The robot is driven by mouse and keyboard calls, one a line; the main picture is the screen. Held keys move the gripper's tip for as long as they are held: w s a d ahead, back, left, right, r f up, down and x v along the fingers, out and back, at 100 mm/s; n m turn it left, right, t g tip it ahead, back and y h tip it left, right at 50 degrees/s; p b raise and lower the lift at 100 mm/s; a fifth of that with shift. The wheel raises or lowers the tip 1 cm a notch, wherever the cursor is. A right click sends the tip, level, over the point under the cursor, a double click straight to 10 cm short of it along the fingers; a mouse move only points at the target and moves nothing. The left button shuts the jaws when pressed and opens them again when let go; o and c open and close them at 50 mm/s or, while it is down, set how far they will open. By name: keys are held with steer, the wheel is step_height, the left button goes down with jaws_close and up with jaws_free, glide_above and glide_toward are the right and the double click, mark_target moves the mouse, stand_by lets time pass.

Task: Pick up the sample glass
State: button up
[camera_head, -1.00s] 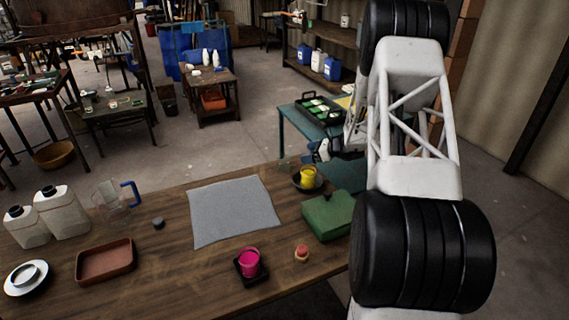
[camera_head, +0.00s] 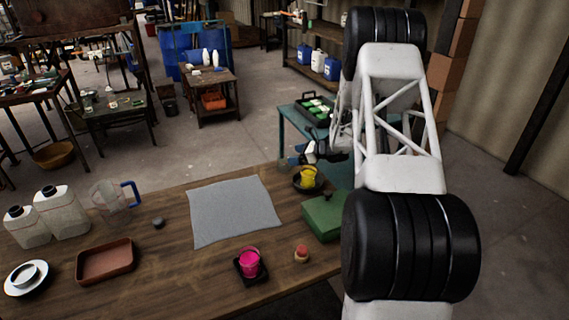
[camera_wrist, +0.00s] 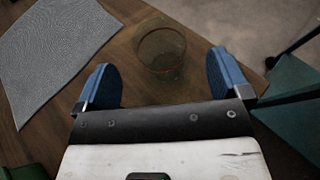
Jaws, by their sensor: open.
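The sample glass, a clear, faintly tinted empty tumbler (camera_wrist: 161,48), stands near the far right corner of the wooden table in the wrist view. It also shows faintly in the head view (camera_head: 284,164). My gripper (camera_wrist: 162,68) has its two blue-padded fingers wide apart, with the glass in the gap between them as seen from the wrist. Neither finger appears to touch it, and how far the glass lies beyond the fingertips I cannot tell. In the head view my gripper (camera_head: 308,152) is just right of the glass, partly hidden by my arm.
A yellow cup (camera_head: 308,175) in a dark dish stands close to the glass, with a green box (camera_head: 322,218) nearer. A grey cloth (camera_head: 234,211) lies to the left. A pink cup (camera_head: 249,263) is in front. A teal table (camera_wrist: 296,95) stands beyond the edge.

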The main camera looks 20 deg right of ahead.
mark_target(285, 155)
steer(key=shift+x, duration=2.9)
steer(key=c, duration=1.2)
